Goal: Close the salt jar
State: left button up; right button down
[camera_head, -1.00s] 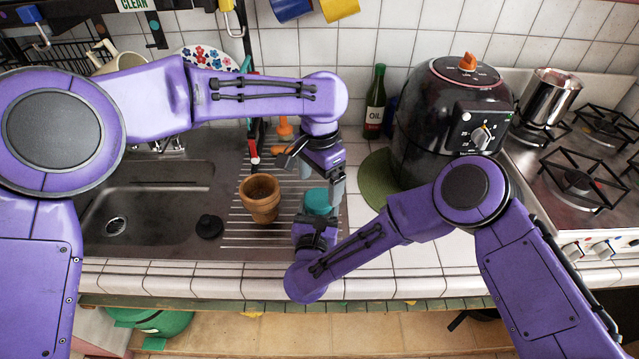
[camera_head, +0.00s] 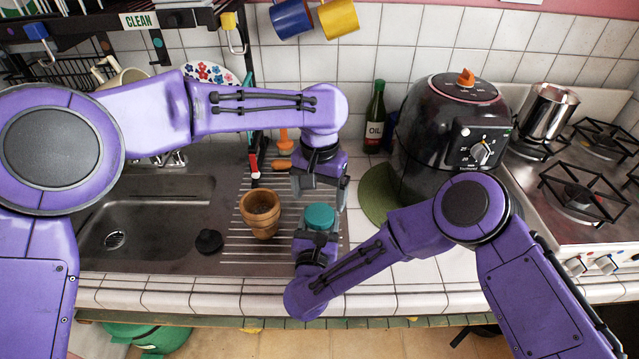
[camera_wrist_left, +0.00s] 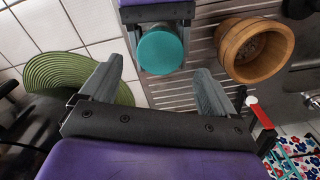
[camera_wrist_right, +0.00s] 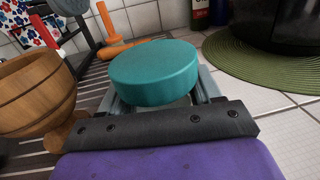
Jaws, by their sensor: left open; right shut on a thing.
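The salt jar shows mainly as its round teal lid (camera_head: 320,215), which also appears in the left wrist view (camera_wrist_left: 160,54) and large in the right wrist view (camera_wrist_right: 153,70). The lid sits on top of the jar, whose body is mostly hidden below it. Whether the lid is tight I cannot tell. My right gripper (camera_head: 316,232) is shut on the jar body just under the lid, and its fingers show in the right wrist view (camera_wrist_right: 160,103). My left gripper (camera_head: 320,190) is open and empty, pointing down just behind and above the lid; its fingers (camera_wrist_left: 155,88) are spread in the left wrist view.
A black stopper (camera_head: 208,241) lies by the sink (camera_head: 150,215). A green round mat (camera_head: 379,196), oil bottle (camera_head: 375,120) and black air fryer (camera_head: 455,125) stand to the right.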

aim_at(320, 213)
pick_arm(q)
notch_tip(320, 213, down, 5)
jog(key=shift+f, duration=0.2)
jog(key=c, duration=1.1)
jog(key=m, duration=0.3)
jog(key=shift+m, duration=0.3)
jog(key=o, duration=1.2)
jog(key=shift+r, duration=0.1)
